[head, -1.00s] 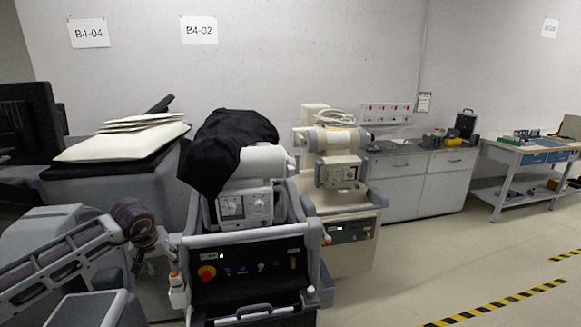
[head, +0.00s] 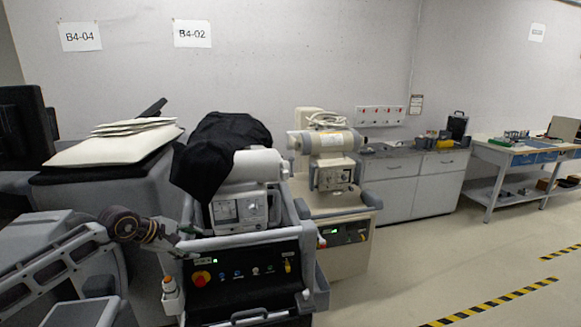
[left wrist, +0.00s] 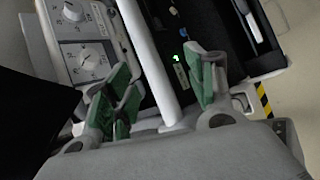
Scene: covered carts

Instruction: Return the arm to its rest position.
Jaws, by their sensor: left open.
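My left arm (head: 60,250) comes in from the left in the head view. Its gripper (head: 182,236) is at the left front corner of the near covered cart (head: 250,275), by the cart's grey rail. In the left wrist view the green-padded fingers (left wrist: 162,90) are spread apart, with nothing gripped. A pale rail (left wrist: 152,60) of the cart shows in the gap between the fingers; I cannot tell how close it is. The cart's dial panel (left wrist: 88,55) is at the upper left there. My right gripper is not in view.
A black cover (head: 215,150) lies over the near cart's top. A second beige cart (head: 345,255) stands just behind it to the right. Grey cabinets (head: 415,190) and a workbench (head: 520,155) line the wall. The floor (head: 420,270) at the right is clear.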

